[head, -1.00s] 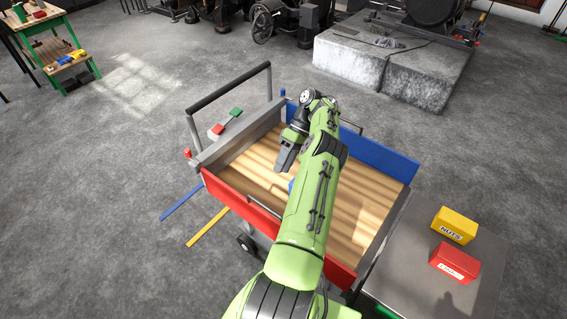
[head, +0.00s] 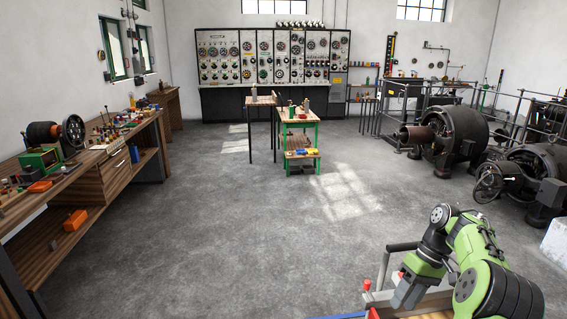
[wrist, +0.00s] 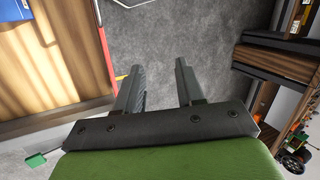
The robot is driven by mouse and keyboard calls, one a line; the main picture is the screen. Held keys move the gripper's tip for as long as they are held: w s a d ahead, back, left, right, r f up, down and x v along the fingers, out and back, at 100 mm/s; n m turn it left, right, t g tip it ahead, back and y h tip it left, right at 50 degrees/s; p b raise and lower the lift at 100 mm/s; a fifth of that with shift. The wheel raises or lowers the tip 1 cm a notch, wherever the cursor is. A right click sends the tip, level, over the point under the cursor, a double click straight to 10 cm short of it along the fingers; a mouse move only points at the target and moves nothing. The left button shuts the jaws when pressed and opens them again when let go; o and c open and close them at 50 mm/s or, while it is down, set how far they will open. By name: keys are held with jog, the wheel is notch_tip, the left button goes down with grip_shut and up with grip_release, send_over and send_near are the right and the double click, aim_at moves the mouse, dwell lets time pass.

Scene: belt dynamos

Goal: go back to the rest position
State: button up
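My gripper (head: 403,293) is at the lower right of the head view, at the end of my bent green arm. In the wrist view my gripper (wrist: 157,78) has its two fingers apart with bare floor showing between them, and nothing is held. The wooden-bedded cart (head: 437,302) is partly in view at the bottom of the head view, with my gripper in front of it in the picture. The cart bed (wrist: 57,62) also shows at the left of the wrist view, with a blue object (wrist: 22,57) on it. My arm hides much of the cart in the head view.
A long workbench (head: 85,165) with tools runs along the left wall. A small green-legged table (head: 299,116) stands mid-room. A switchboard (head: 270,62) is at the back and dynamos (head: 452,137) stand at the right. The floor between is clear.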

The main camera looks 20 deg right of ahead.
jog(key=s+a+r+h, duration=0.1)
jog(key=a+r+h, duration=0.1)
jog(key=a+r, duration=0.35)
jog(key=a+r+t+h, duration=0.1)
jog(key=a+r, duration=0.1)
jog(key=a, duration=0.6)
jog(key=s+a+r+h, duration=0.1)
jog(key=a+r+h, duration=0.1)
jog(key=a+r, duration=0.35)
jog(key=s+a+f+t+p, duration=0.1)
jog(key=s+a+t, duration=0.4)
jog(key=s+a, duration=0.5)
jog(key=s+f, duration=0.1)
jog(key=s, duration=0.2)
jog(key=shift+s+n, duration=0.3)
jog(key=shift+s, duration=0.1)
